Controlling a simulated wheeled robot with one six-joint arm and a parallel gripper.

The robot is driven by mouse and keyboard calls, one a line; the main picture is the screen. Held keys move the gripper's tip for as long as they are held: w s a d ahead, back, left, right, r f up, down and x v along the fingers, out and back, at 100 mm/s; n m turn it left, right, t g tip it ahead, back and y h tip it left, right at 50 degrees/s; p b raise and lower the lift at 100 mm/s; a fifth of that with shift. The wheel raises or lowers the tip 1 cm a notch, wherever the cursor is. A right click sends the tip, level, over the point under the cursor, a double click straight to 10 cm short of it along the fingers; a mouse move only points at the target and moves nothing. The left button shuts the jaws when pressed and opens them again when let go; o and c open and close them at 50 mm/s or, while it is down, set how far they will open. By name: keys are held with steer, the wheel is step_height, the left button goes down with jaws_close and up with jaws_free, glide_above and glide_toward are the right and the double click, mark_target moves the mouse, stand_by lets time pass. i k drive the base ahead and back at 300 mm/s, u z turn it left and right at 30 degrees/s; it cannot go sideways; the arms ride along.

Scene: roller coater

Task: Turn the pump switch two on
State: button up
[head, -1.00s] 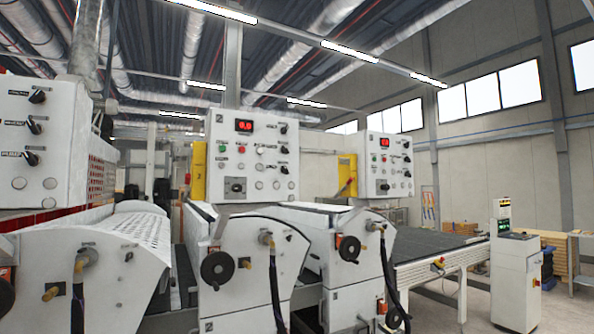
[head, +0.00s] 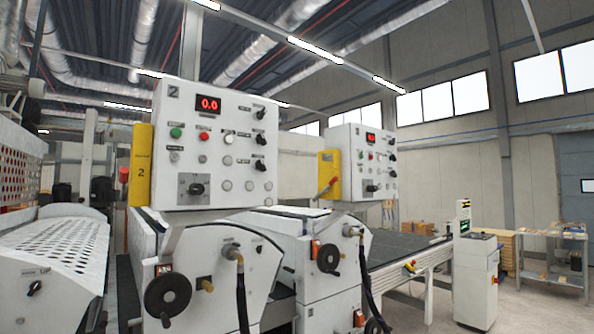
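The control panel marked 2 (head: 215,148) stands left of centre in the head view, a white box with a red display (head: 208,104) reading 0.0. Along its right side are three black rotary switches, an upper one (head: 260,113), a middle one (head: 260,139) and a lower one (head: 259,165). Their small labels are too blurred to read, so I cannot tell which is the pump switch. A larger black knob (head: 196,188) sits on a grey plate lower left. Green (head: 176,133) and red (head: 203,135) buttons are under the display. My gripper is not in view.
A second similar panel (head: 360,160) stands behind to the right. Coater bodies with black handwheels (head: 167,295) and hanging hoses fill the space below the panels. A white console (head: 476,270) and a shelf (head: 553,262) stand right, with bare floor around them.

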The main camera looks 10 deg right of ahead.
mark_target(260, 165)
steer(key=u, duration=0.15)
steer(key=i, duration=0.9)
steer(key=u, duration=0.5)
